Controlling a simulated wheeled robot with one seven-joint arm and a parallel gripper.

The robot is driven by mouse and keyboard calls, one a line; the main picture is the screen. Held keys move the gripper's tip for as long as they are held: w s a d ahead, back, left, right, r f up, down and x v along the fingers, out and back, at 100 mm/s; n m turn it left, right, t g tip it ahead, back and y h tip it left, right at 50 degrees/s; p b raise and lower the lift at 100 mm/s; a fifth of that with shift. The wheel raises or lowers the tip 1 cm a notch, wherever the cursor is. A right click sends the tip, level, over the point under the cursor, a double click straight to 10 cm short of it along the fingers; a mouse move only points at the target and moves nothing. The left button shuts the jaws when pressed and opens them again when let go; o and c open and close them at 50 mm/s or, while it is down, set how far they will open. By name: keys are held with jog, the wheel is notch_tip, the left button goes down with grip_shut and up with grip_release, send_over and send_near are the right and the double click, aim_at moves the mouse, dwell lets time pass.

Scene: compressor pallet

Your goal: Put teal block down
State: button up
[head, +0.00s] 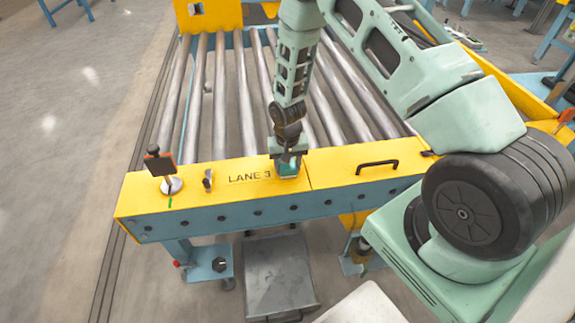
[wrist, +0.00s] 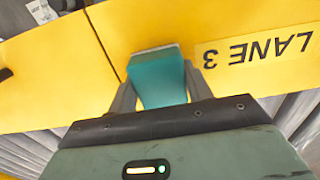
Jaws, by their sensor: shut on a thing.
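The teal block (wrist: 158,80) is between the two fingers of my gripper (wrist: 158,92) in the wrist view, and the fingers are shut on it. In the head view my gripper (head: 289,160) points down over the yellow top of the conveyor's end beam (head: 335,166), just right of the "LANE 3" lettering. A small part of the teal block (head: 288,169) shows below the gripper there. The block is at or just above the yellow surface; I cannot tell whether it touches.
A black handle (head: 377,166) stands on the beam to the right. A small upright device (head: 160,165) on a round base and a small knob (head: 207,180) stand to the left. Metal rollers (head: 219,100) lie behind the beam. A grey step (head: 278,275) is on the floor in front.

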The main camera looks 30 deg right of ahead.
jog(key=shift+f+b, duration=0.35)
jog(key=shift+f, duration=0.2)
jog(key=o, duration=0.9)
jog(key=shift+s+f, duration=0.1)
jog(key=shift+o, duration=0.3)
notch_tip(320, 180, up, 13)
jog(key=p, duration=0.1)
jog(key=shift+p, duration=0.4)
jog(key=s+a+r+n, duration=0.3)
jog(key=s+a+r, duration=0.1)
jog(key=a+r, duration=0.25)
jog(key=s+a+r+n, duration=0.2)
jog(key=s+a+r, duration=0.2)
jog(key=a+r, duration=0.3)
jog(key=s+a+r+n, duration=0.3)
jog(key=s+r, duration=0.1)
jog(key=s, duration=0.5)
jog(key=s+a+r+n, duration=0.3)
jog(key=s+r+n, duration=0.1)
jog(key=s, duration=0.6)
jog(key=shift+s+y, duration=0.25)
jog(key=shift+y, duration=0.05)
